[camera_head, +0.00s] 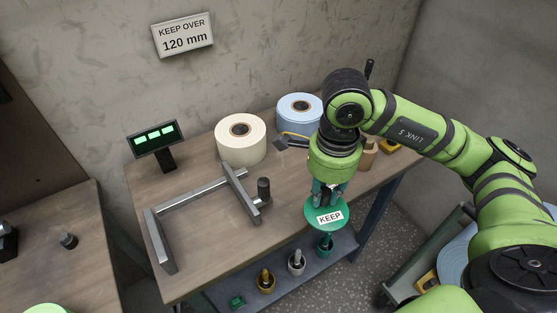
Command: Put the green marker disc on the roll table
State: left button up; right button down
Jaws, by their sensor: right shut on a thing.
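The green marker disc (319,222) carries a white KEEP label. My right gripper (328,194) points down and is shut on the disc from above. The disc hangs at the right front edge of the roll table (215,262); its exact height above the top is hard to judge. A teal piece (325,244) shows just under the disc, and I cannot tell whether it belongs to it. On the table stand a cream roll (238,152) and a blue roll (298,104), both upright. My left gripper is not in view.
A metal measuring frame with a dark knob (264,188) lies on the table left of the disc. A display (154,138) with green lights stands at the back left. A lower shelf holds gold (266,281) and silver (297,262) pieces. A wall sign (183,36) reads KEEP OVER 120 mm.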

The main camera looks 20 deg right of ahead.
jog(key=m, duration=0.2)
jog(key=s+d+m, duration=0.1)
jog(key=m, duration=0.2)
jog(key=shift+d, duration=0.2)
jog(key=shift+d+m, duration=0.1)
jog(key=shift+m, duration=0.2)
jog(key=shift+f, duration=0.1)
jog(key=p, duration=0.3)
send_over(296, 196)
jog(key=shift+m, duration=0.3)
notch_tip(296, 196, down, 7)
jog(key=shift+s+r, duration=0.15)
notch_tip(296, 196, down, 4)
jog(key=shift+r+p, duration=0.25)
jog(key=shift+p, duration=0.55)
jog(key=shift+f, duration=0.3)
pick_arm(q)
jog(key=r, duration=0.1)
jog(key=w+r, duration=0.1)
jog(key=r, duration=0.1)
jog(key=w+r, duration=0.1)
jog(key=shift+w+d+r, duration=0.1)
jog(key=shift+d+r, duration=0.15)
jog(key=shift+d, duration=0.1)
pick_arm(e)
jog(key=shift+f, duration=0.1)
